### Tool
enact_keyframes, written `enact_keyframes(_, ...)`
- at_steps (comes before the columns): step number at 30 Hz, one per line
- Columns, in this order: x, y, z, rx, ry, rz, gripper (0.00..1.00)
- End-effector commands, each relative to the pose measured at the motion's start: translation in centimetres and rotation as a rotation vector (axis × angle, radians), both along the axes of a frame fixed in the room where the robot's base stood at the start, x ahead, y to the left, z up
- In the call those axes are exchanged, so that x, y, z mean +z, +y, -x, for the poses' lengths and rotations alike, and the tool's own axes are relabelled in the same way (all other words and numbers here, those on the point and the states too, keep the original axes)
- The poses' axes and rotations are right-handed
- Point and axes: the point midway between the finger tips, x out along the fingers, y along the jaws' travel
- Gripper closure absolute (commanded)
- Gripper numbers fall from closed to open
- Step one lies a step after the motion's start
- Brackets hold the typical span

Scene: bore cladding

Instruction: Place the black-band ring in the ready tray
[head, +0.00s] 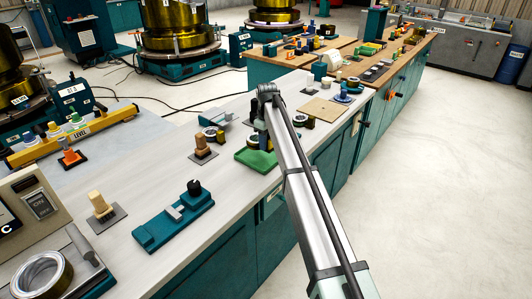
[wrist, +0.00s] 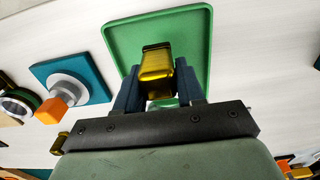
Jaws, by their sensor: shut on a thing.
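My gripper (wrist: 158,84) is shut on a shiny brass-coloured piece (wrist: 156,66), which shows between its two dark blue fingers in the wrist view. I cannot make out a black band on this piece from here. A shallow green tray (wrist: 199,30) with a raised rim lies beyond and below the fingertips. In the head view the green tray (head: 257,160) is on the pale bench near its front edge, beside my arm. My arm partly hides the fingertips there. I cannot tell whether the held piece touches the tray floor.
A teal plate with a grey round piece (wrist: 66,86) and an orange block (wrist: 51,110) lies left of the tray in the wrist view. In the head view, a wooden peg on a plate (head: 202,146) and a teal fixture (head: 174,222) stand left. Bare bench lies between them.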

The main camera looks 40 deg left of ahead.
Motion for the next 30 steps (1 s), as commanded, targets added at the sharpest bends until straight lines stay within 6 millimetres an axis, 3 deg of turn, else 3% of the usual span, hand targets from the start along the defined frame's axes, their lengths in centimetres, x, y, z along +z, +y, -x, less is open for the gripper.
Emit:
enact_keyframes(14,-4.8,0.0,0.0,0.000,0.000,0.000,1.00)
enact_keyframes(27,-5.3,0.0,0.0,0.000,0.000,-0.001,1.00)
enact_keyframes(28,-5.3,0.0,0.0,0.000,0.000,0.000,0.59)
enact_keyframes(30,-5.3,0.0,0.0,0.000,0.000,0.000,0.52)
